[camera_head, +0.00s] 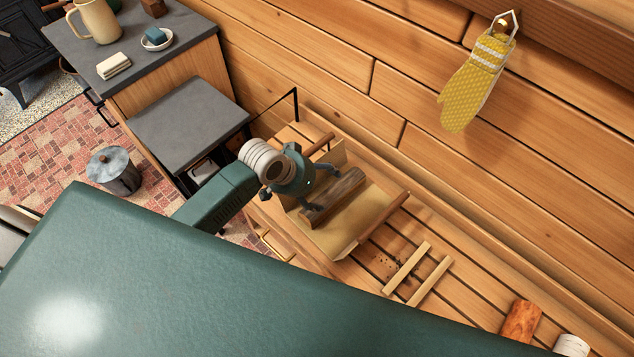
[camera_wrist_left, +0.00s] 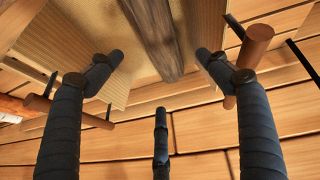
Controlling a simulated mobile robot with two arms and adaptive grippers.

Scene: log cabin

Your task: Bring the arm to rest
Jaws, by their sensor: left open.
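My left gripper (camera_head: 318,190) is over the log carrier (camera_head: 344,243), a tan sling with wooden handle rods on the slatted bench. Its fingers are apart, on either side of a dark split log (camera_head: 339,196) that lies in the carrier. In the left wrist view the open gripper (camera_wrist_left: 160,75) shows its dark fingers spread, with the log (camera_wrist_left: 158,38) between and beyond them. I cannot tell whether any finger touches the log or the cloth. My right gripper does not show.
A yellow mitt (camera_head: 476,82) hangs on the log wall. Two pale sticks (camera_head: 418,273) and an orange-brown log (camera_head: 521,322) lie on the bench to the right. A grey-topped cabinet (camera_head: 190,122) and a metal pot (camera_head: 114,170) are at the left.

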